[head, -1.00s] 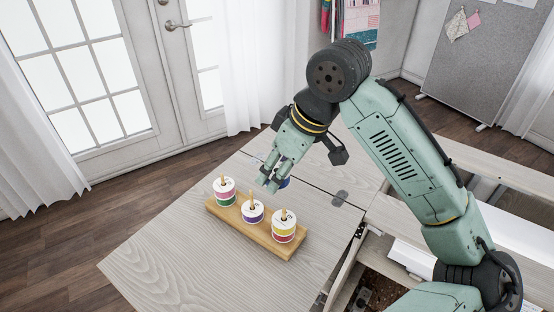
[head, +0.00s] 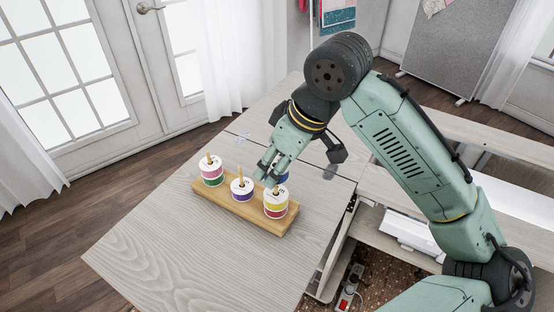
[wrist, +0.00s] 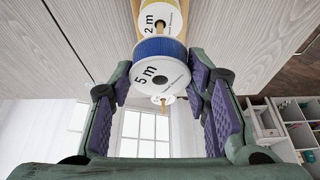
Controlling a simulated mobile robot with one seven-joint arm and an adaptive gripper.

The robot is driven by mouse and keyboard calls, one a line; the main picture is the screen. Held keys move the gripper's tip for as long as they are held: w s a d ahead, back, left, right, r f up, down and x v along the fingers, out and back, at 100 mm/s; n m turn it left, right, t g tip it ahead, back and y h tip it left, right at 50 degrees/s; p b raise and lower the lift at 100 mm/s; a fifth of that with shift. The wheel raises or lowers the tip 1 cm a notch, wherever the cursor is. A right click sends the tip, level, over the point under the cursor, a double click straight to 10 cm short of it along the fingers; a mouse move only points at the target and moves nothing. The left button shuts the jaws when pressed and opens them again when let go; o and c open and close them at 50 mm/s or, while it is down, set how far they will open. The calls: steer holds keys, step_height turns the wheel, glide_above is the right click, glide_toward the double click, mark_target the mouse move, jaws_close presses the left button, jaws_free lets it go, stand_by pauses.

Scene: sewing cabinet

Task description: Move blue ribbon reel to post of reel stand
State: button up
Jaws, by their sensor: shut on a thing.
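The blue ribbon reel (wrist: 158,50), with a white face marked "5 m", sits between the fingertips of my gripper (wrist: 160,82) in the wrist view. My gripper is shut on it. In the head view the gripper (head: 268,172) is at the back side of the reel stand (head: 208,200), and only a bit of blue reel (head: 284,178) shows behind the fingers. The middle stack is lower than the others.
The stand rests on a pale wood table (head: 165,245) with free room in front and to its left. A hinge and open cabinet compartments lie to the right. A power strip (head: 348,284) lies below the table's right edge.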

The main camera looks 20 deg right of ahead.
steer(key=shift+f+b, duration=0.5)
steer(key=shift+f, duration=0.15)
steer(key=shift+f+b, duration=1)
steer(key=shift+f, duration=0.5)
stand_by(0.4)
steer(key=o, duration=1.1)
steer(key=v, duration=1.2)
